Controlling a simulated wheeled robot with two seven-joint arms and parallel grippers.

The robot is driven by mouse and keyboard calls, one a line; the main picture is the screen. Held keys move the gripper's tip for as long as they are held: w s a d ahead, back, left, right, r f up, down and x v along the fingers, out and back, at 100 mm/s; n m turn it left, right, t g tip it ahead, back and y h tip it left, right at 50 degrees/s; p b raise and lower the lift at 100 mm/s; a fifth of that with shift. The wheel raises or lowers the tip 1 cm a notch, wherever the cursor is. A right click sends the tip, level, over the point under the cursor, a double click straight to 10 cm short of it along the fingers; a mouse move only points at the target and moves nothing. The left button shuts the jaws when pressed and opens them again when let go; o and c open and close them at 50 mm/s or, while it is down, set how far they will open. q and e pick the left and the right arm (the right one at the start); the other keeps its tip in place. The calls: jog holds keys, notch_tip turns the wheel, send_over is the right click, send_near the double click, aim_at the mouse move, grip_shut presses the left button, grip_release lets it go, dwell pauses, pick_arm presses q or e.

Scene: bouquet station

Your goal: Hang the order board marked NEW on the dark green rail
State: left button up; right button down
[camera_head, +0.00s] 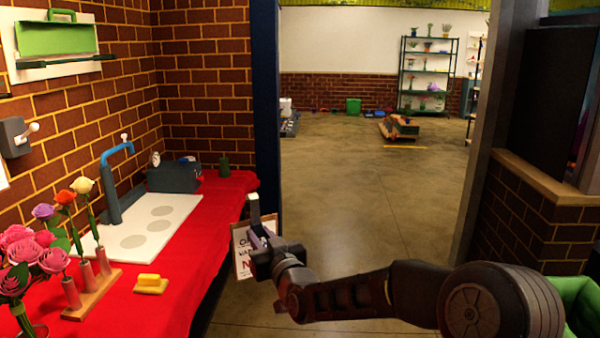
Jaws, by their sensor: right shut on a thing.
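My right gripper (259,226) is shut on a white order board (242,254) with a brown edge. The gripper and board are beside the right edge of the red-covered table. My left gripper is not in view.
The red-covered table (205,232) holds a blue-armed stand (113,185), a white plate (135,238), a yellow block (150,284), a wooden flower holder (95,295) and roses (35,250). A dark blue post (266,100) stands behind the table's far end. Open floor (370,200) lies beyond.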

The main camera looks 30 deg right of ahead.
jog(key=s+a+f+p, duration=0.1)
jog(key=s+a+f, duration=0.1)
jog(key=a+f, duration=0.4)
jog(key=s+a+f+n+y, duration=0.1)
jog(key=s+a+f, duration=0.2)
jog(key=a+f, duration=0.3)
notch_tip(320, 180, down, 3)
jog(key=shift+a+f+y+p, duration=0.2)
jog(key=shift+a+y+p, duration=0.1)
jog(key=shift+a+p, duration=0.05)
jog(key=shift+w, duration=0.1)
